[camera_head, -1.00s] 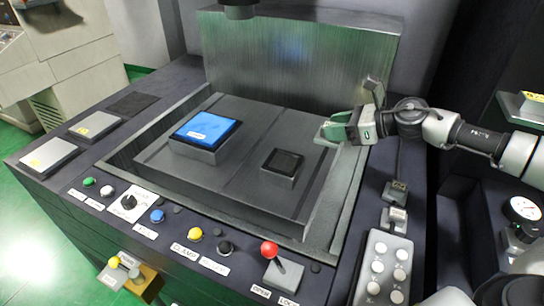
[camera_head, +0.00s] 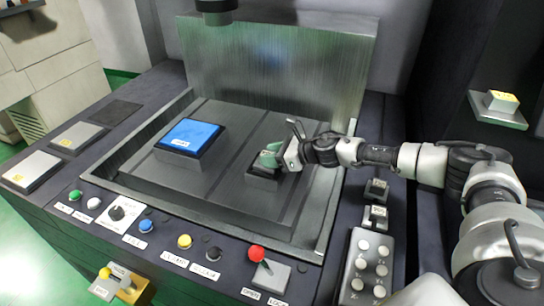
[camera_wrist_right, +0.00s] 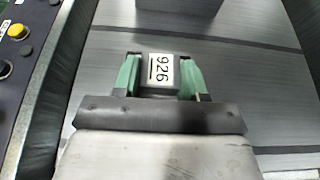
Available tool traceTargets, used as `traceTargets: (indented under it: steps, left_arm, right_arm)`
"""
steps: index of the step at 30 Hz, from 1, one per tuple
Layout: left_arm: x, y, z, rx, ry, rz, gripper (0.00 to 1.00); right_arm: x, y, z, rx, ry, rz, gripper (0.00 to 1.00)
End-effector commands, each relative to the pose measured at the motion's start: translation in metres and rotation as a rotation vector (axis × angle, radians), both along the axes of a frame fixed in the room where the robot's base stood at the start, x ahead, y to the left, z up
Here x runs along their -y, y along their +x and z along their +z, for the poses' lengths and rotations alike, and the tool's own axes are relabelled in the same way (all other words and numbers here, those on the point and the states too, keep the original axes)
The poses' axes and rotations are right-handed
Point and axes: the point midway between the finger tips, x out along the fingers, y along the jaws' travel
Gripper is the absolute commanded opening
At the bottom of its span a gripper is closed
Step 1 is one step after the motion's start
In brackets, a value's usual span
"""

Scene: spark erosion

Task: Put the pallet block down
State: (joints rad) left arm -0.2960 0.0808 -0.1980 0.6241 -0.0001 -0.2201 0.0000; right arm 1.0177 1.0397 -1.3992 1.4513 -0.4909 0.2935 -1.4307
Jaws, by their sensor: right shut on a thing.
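My right gripper (camera_head: 272,158) is at the small dark square seat (camera_head: 262,174) in the middle of the machine bed. Its green fingers are shut on a small pallet block (camera_wrist_right: 160,72) with a white label reading 926. In the head view the gripper mostly hides the block, which is over or on the seat; I cannot tell whether they touch. In the right wrist view the block sits between the two fingers, and the seat under it is hidden. My left gripper is not in view.
A blue-topped block (camera_head: 190,134) stands on the bed (camera_head: 220,190) to the left. A metal wall (camera_head: 280,65) rises behind. A red-knobbed lever (camera_head: 257,254) and several buttons line the front edge.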

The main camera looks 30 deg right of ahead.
Motion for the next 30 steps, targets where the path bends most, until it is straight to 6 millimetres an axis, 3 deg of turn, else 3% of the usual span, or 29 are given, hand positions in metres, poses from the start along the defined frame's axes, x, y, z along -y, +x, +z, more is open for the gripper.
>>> traceTargets:
  steps: [13,14,18,30]
  left_arm:
    - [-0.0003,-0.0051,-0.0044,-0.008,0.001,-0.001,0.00]
    - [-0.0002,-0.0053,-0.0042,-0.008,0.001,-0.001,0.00]
    - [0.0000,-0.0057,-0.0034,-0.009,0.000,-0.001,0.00]
    - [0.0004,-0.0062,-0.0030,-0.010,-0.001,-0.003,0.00]
  right_arm:
    - [0.0003,0.0007,-0.0081,0.004,0.001,-0.001,0.00]
    - [0.0004,0.0001,-0.0097,0.002,0.001,-0.001,0.44]
    - [0.0006,0.0001,-0.0086,0.001,0.000,-0.001,0.65]
    - [0.0068,-0.0051,-0.0035,0.002,0.000,-0.004,0.68]
